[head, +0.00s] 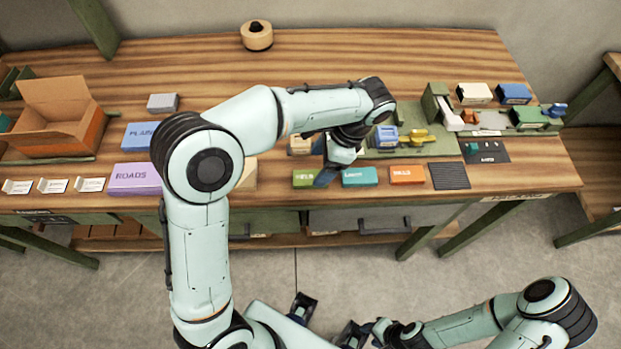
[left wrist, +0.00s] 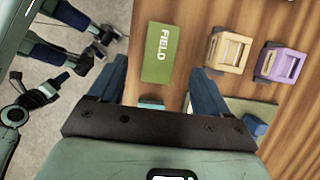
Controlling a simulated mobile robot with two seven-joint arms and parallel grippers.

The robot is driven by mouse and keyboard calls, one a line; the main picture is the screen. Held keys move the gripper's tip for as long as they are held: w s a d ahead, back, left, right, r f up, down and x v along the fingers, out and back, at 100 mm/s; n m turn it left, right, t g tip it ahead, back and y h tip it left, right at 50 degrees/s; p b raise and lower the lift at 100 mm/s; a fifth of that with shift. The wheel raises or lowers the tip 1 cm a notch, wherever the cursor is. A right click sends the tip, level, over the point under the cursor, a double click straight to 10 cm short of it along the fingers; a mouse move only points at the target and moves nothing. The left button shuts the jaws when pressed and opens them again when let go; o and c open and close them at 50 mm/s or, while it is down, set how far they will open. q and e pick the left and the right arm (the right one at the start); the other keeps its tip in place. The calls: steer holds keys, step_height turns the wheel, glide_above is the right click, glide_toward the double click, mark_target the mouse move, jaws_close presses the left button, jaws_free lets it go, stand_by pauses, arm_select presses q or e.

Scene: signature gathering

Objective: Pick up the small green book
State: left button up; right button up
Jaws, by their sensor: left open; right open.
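The small green book (head: 303,178), labelled FIELD, lies flat near the table's front edge in the head view, left of a teal book. It also shows in the left wrist view (left wrist: 158,52), ahead of the hand and in line with the gap between the fingers. My left gripper (head: 321,166) is open and empty, just right of the green book, and partly hides it. In the left wrist view its two dark blue fingers (left wrist: 160,68) are spread wide. My right gripper (head: 328,321) is open and empty, low over the floor, away from the table.
The teal book (head: 360,176) and an orange book (head: 407,175) lie to the right in the same row. A purple ROADS book (head: 134,178) and an open cardboard box (head: 58,120) are at left. Stamps and a green tray (head: 420,147) are behind the row.

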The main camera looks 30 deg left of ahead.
mark_target(310, 177)
arm_select(q)
steer(key=x, duration=0.5)
steer(key=shift+f+b, duration=0.35)
steer(key=shift+c, duration=0.3)
steer(key=c, duration=1.1)
steer(key=shift+r, duration=0.1)
